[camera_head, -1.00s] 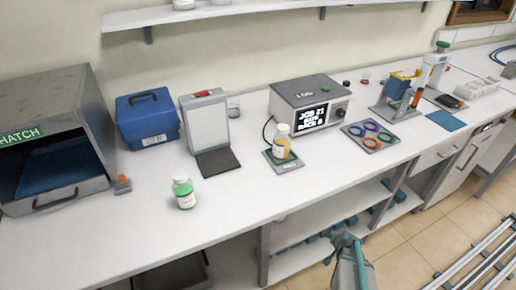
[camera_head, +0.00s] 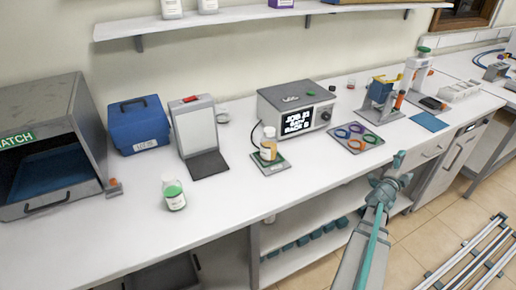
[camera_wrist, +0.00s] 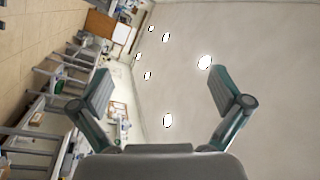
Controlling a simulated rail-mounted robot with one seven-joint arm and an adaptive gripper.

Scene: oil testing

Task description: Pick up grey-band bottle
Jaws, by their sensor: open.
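A bottle with an amber body and white cap (camera_head: 268,148) stands upright on a small dark pad in front of the grey device. Two pale bottles (camera_head: 171,10) (camera_head: 208,5) on the wall shelf are cut by the frame's top. I cannot tell which bottle has a grey band. My gripper (camera_head: 400,169) is raised at the bench's front edge, right of these bottles and apart from them. The wrist view shows its fingers (camera_wrist: 160,88) spread with nothing between.
A grey device with a screen (camera_head: 298,110), a tray of coloured rings (camera_head: 336,144), a framed white panel (camera_head: 202,127), a blue box (camera_head: 139,124) and an open grey hatch box (camera_head: 52,145) stand on the bench. The front middle of the bench is clear.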

